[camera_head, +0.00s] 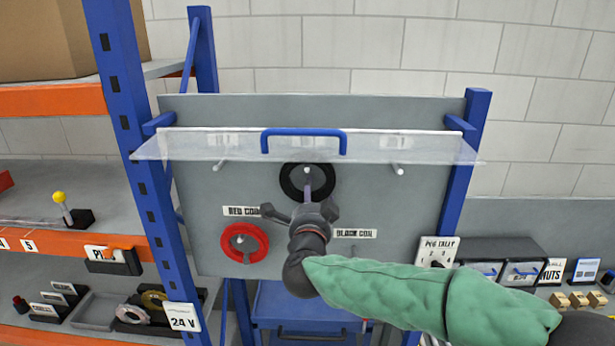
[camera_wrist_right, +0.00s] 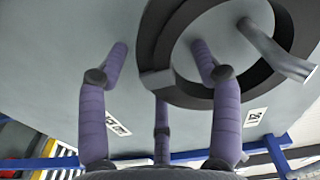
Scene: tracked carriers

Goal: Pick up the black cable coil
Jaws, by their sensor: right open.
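The black cable coil (camera_head: 285,180) hangs on a peg on the grey board, below the clear cover's edge. My right gripper (camera_head: 308,198) is in front of its lower part, fingers pointing at the board. In the right wrist view the coil (camera_wrist_right: 159,32) is a thick dark ring around a pale peg (camera_wrist_right: 275,50). One fingertip overlaps the ring's opening; whether any finger touches the coil cannot be told. My left gripper is not in view.
A clear cover (camera_head: 220,148) with a blue handle (camera_head: 304,133) juts out above the coil. A red coil (camera_head: 231,251) hangs at lower left on the board (camera_head: 400,215). Blue posts flank the board. An orange-edged shelf (camera_head: 60,243) stands left; drawers (camera_head: 500,250) stand right.

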